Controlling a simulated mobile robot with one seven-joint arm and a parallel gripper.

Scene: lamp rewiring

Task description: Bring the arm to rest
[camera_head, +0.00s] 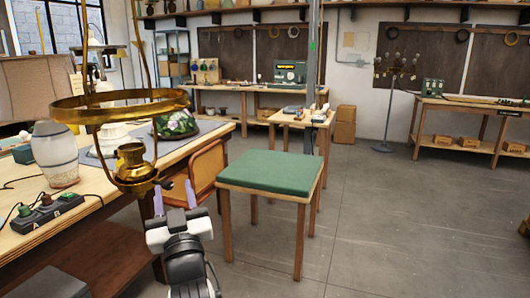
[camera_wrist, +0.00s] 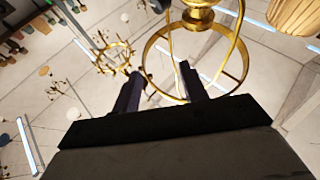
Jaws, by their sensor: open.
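My gripper (camera_head: 174,192) points upward beside the front edge of the workbench (camera_head: 98,216), its two fingers apart with nothing between them. A brass lamp frame (camera_head: 120,113) with a wide ring hangs at the left, its brass body (camera_head: 135,168) just left of my gripper. In the wrist view my gripper (camera_wrist: 160,70) shows both dark fingers spread, with the brass frame (camera_wrist: 238,60) beyond them. I cannot tell whether the fingers touch the frame.
A stool with a green top (camera_head: 270,171) stands right of my arm. A wooden chair (camera_head: 209,170) is behind my gripper.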

